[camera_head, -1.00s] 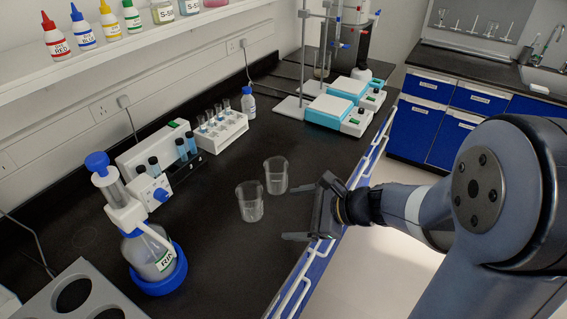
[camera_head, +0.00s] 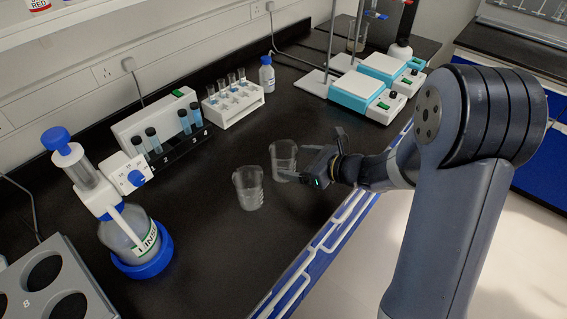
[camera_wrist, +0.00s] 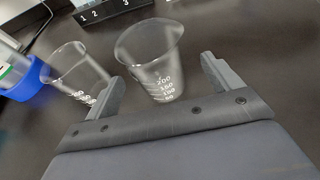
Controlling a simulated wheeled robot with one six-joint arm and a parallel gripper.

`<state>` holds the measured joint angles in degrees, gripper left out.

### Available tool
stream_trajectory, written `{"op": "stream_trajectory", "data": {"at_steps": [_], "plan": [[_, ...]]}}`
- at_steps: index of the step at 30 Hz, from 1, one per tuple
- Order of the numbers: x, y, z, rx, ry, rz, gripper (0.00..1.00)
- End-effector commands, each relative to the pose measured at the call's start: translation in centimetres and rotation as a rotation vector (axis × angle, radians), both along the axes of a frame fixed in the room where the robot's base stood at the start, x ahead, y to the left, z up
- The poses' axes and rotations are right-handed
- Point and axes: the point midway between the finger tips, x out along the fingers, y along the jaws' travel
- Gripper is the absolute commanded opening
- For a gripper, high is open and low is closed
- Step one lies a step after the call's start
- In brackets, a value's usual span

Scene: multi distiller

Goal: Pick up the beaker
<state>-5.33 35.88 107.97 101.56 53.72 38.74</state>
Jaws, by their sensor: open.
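Two clear glass beakers stand upright and close together on the black bench. The right beaker (camera_head: 283,155) is right in front of my gripper (camera_head: 309,156). The left beaker (camera_head: 248,188) stands a little nearer and to the left. In the wrist view, the right beaker (camera_wrist: 158,68), with white graduation marks, lies ahead between the two spread fingers of my gripper (camera_wrist: 162,76). The left beaker (camera_wrist: 78,72) is outside the left finger, partly hidden by it. My gripper is open and holds nothing. I cannot tell whether a finger touches the glass.
A bottle with a blue-topped dispenser (camera_head: 130,240) stands on the left. A vial holder (camera_head: 180,150), a white tube rack (camera_head: 235,103) and a small bottle (camera_head: 267,75) line the back. Hot plates (camera_head: 358,90) stand at the far right. A blue-and-white rail (camera_head: 330,245) edges the bench.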

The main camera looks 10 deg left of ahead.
Motion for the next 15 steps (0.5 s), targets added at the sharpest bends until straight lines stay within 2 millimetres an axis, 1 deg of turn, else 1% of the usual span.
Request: {"op": "stream_trajectory", "data": {"at_steps": [6, 9, 12, 15], "plan": [[0.6, 3.0, -0.8, -0.001, 0.002, 0.005, 0.86], [1.2, 3.9, -1.3, 0.001, 0.001, 0.003, 0.86], [1.5, 4.4, -1.6, -0.001, 0.001, 0.003, 0.86], [1.5, 4.5, -1.6, 0.000, 0.000, 0.001, 0.86]]}}
